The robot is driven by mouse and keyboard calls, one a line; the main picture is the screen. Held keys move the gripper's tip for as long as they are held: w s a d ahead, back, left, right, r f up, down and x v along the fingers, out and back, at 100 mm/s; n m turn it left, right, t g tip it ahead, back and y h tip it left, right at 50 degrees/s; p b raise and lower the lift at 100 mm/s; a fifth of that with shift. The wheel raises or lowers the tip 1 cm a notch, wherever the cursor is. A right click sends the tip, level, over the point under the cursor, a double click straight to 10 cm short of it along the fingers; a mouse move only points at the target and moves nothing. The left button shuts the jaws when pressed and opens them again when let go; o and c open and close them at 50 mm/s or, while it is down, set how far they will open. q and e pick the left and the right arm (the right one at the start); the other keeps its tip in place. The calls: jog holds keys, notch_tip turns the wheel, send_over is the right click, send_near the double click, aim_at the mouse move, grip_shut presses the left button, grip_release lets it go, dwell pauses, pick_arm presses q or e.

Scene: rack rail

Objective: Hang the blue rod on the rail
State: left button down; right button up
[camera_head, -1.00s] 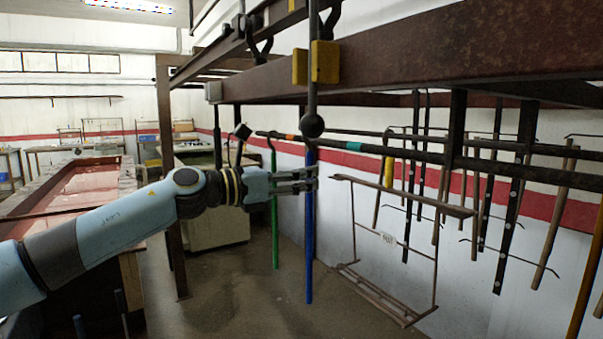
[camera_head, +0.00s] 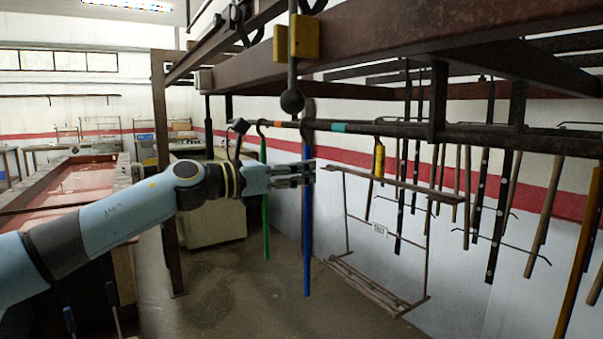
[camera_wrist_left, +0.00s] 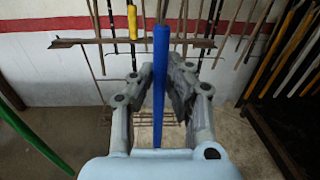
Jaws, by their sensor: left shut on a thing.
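The blue rod (camera_head: 307,235) hangs upright in my left gripper (camera_head: 306,174). The gripper is shut around its upper part, below the rail. The dark rail (camera_head: 370,128) runs across at the rod's top end, with an orange band to the left of the rod and a teal band to its right. I cannot tell whether the rod's hook rests on the rail. In the left wrist view the blue rod (camera_wrist_left: 160,85) stands between the two fingers. My right gripper is out of view.
A green rod (camera_head: 265,200) hangs from the rail just left of the blue one. A yellow-marked piece (camera_head: 379,160) hangs to the right. A dark ball (camera_head: 292,101) on a stem hangs in front of the rail. A metal frame (camera_head: 427,240) stands at right.

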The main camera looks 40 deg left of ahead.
pick_arm(q)
jog(key=shift+f+b, duration=0.3)
jog(key=shift+b, duration=0.05)
jog(key=c, duration=1.3)
grip_release()
